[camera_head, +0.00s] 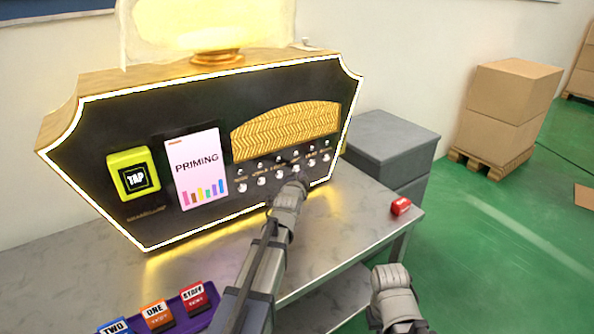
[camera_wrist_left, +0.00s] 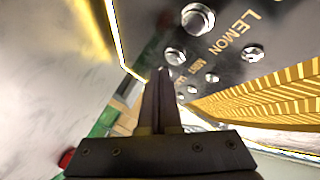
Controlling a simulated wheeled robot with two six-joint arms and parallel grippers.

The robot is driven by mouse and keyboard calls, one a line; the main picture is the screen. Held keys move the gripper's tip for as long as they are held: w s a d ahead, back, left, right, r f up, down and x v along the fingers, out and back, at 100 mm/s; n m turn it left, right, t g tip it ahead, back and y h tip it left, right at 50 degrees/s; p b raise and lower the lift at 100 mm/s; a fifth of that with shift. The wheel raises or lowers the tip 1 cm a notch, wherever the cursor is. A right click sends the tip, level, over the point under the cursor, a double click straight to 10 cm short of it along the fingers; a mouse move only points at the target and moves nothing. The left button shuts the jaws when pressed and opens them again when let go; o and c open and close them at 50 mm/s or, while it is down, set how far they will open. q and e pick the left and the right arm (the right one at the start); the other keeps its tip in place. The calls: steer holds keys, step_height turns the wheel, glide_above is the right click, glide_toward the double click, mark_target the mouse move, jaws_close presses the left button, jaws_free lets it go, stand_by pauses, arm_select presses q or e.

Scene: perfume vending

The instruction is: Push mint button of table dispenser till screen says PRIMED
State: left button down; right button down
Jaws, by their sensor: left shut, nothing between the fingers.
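The table dispenser (camera_head: 110,120) is a black-faced, light-edged machine on the metal table. Its white screen (camera_head: 197,168) reads PRIMING above several coloured bars. Rows of small silver buttons run under a gold panel at its right. In the left wrist view, the label MINT (camera_wrist_left: 211,76) is beside LEMON, and a round silver button (camera_wrist_left: 175,55) is in line with it. My left gripper (camera_wrist_left: 163,75) is shut and empty, its tips at the lower button row close to that button. I cannot tell whether they touch it. My arm and gripper hide part of the row in the head view.
A yellow-green TAP block (camera_head: 134,174) is on the dispenser's face. A purple tray (camera_head: 178,308) holds labelled blocks at the table's front left. A red block (camera_head: 401,206) lies near the right table edge. A grey cabinet (camera_head: 385,138) and stacked boxes (camera_head: 505,110) stand beyond.

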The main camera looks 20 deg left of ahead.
arm_select(q)
steer(key=shift+w+a, duration=0.1)
steer(key=shift+a, duration=0.05)
stand_by(0.4)
steer(key=shift+w+a, duration=0.15)
steer(key=shift+a, duration=0.05)
steer(key=shift+w+a, duration=0.3)
steer(key=shift+a, duration=0.1)
stand_by(0.8)
stand_by(0.4)
steer(key=shift+s+d, duration=0.55)
steer(key=shift+d, duration=0.2)
steer(key=shift+s+d, duration=0.8)
steer(key=shift+d, duration=0.2)
steer(key=shift+s+d, duration=0.75)
steer(key=shift+d, duration=0.2)
